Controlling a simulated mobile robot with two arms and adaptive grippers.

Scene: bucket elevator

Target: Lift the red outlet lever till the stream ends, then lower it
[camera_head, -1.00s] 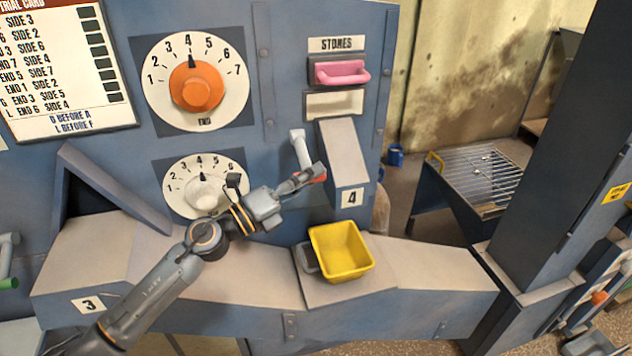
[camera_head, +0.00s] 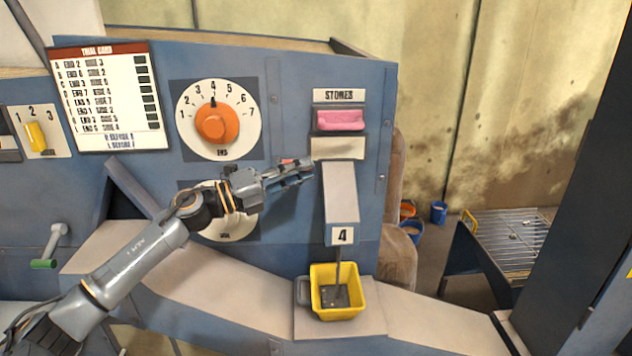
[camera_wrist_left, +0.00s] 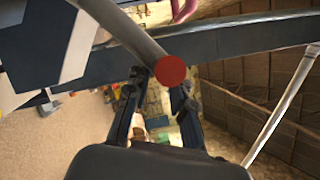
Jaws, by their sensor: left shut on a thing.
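The outlet lever shows as a small red bit (camera_head: 289,161) behind the fingers of my left gripper (camera_head: 306,171), left of the chute's top. In the left wrist view the lever is a grey bar with a round red end (camera_wrist_left: 172,70), at my left gripper's fingers (camera_wrist_left: 158,92). My left gripper is shut on it, and the fingers hide most of it in the head view. A thin dark stream (camera_head: 338,268) falls from the chute marked 4 (camera_head: 340,195) into the yellow bucket (camera_head: 322,303). Dark stones (camera_head: 333,296) lie on the bucket's bottom. My right gripper is not in view.
The bucket stands on a pale ledge (camera_head: 378,325) below the chute. An orange END dial (camera_head: 215,123) and a pink STONES scoop (camera_head: 341,120) are on the blue panel above. A second dial is partly behind my left arm. A wire-topped table (camera_head: 505,240) stands at the right.

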